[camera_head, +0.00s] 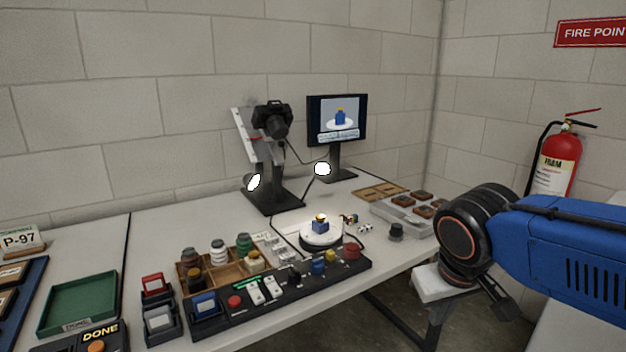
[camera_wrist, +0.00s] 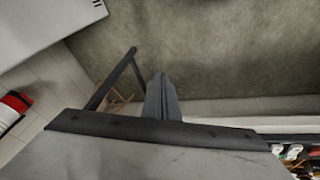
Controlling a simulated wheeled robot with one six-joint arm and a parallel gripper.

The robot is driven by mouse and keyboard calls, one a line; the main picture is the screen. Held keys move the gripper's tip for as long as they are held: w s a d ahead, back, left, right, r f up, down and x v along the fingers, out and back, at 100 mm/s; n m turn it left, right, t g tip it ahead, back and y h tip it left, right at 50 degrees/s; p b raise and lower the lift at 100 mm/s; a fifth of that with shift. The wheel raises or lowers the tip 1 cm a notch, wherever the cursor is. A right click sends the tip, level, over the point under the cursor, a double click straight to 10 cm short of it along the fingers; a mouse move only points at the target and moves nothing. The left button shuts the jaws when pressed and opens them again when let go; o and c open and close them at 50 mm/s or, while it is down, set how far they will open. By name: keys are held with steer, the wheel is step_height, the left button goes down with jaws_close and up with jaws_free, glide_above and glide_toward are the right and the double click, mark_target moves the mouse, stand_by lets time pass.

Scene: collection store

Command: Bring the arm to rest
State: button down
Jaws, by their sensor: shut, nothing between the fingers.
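My arm (camera_head: 570,245), blue with a black joint (camera_head: 475,235), is at the right of the head view, beyond the right end of the bench. In the wrist view my gripper (camera_wrist: 162,98) shows as two dark grey fingers closed together with nothing between them. They are over bare floor, apart from any object. In the head view I cannot clearly make out the fingertips.
The bench (camera_head: 165,227) holds a camera stand (camera_head: 272,190), a monitor (camera_head: 337,120), a lit turntable (camera_head: 320,236) with a small blue object, a wooden tray (camera_head: 183,276) and a green tray (camera_head: 80,303). A fire extinguisher (camera_head: 557,160) hangs on the right wall.

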steer(key=s+d+f+m+t+y, duration=0.1)
steer(key=s+d+f, duration=0.4)
steer(key=s, duration=0.2)
steer(key=shift+s+d+m, duration=0.15)
steer(key=shift+d+m, duration=0.15)
steer(key=shift+m, duration=0.1)
stand_by(0.6)
